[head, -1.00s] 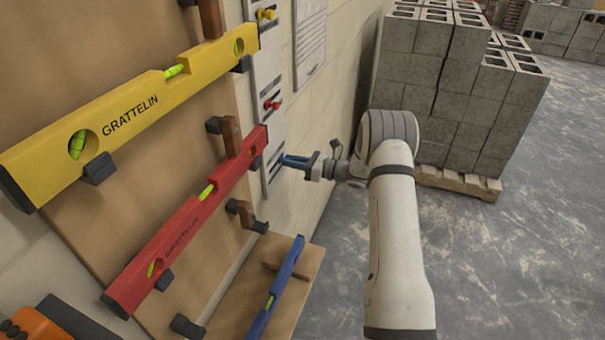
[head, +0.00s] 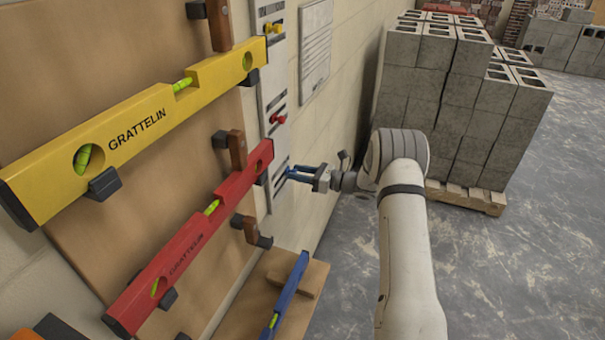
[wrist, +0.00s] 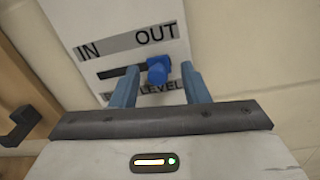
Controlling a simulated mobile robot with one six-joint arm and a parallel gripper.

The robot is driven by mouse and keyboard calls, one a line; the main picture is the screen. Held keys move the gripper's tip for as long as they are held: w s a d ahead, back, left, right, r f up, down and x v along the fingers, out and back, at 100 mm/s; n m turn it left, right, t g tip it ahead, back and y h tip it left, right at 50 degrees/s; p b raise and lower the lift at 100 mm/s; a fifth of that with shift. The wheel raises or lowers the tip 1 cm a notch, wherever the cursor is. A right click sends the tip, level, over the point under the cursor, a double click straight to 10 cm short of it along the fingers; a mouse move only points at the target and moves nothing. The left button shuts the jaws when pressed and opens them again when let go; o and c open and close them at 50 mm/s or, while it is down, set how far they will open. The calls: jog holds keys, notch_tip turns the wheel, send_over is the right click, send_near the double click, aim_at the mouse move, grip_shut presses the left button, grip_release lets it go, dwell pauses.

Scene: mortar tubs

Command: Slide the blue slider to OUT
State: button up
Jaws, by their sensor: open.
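The blue slider (wrist: 158,70) is a small blue knob in a dark horizontal slot on a pale wall panel (wrist: 85,20). The panel carries the words IN at left and OUT at right. The knob sits toward the right part of the slot, under OUT, with dark slot visible to its left. My gripper (wrist: 156,76) is open, its two blue fingers on either side of the knob, with gaps visible. In the head view my gripper (head: 289,174) is at the panel's lower part, and its fingers hide the blue slider there.
A red knob (head: 278,119) and a yellow knob (head: 273,28) are higher on the panel. Red (head: 190,240), yellow (head: 130,130) and blue (head: 290,290) spirit levels are at left. Stacked blocks (head: 450,110) stand on a pallet at right. Floor (head: 500,270) is clear.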

jog(key=b+v, duration=0.1)
jog(key=v, duration=0.6)
jog(key=shift+s+d, duration=0.15)
jog(key=shift+d, duration=0.2)
jog(key=s+a+r+n+g+h, duration=0.35)
jog(key=s+r+n, duration=0.2)
jog(key=s, duration=0.45)
jog(key=s+a+r+n+g+h, duration=0.35)
jog(key=s+r+n, duration=0.2)
jog(key=s, duration=0.35)
jog(key=s+d+r+n+t+h, duration=0.1)
jog(key=s+d+n+h, duration=0.3)
jog(key=s, duration=0.6)
jog(key=s+d+r+n+t+h, duration=0.1)
jog(key=s+d+n+h, duration=0.3)
jog(key=s+n, duration=0.5)
jog(key=shift+s+r+n+h, duration=0.4)
jog(key=shift+s+h, duration=0.3)
jog(key=shift+s, duration=0.55)
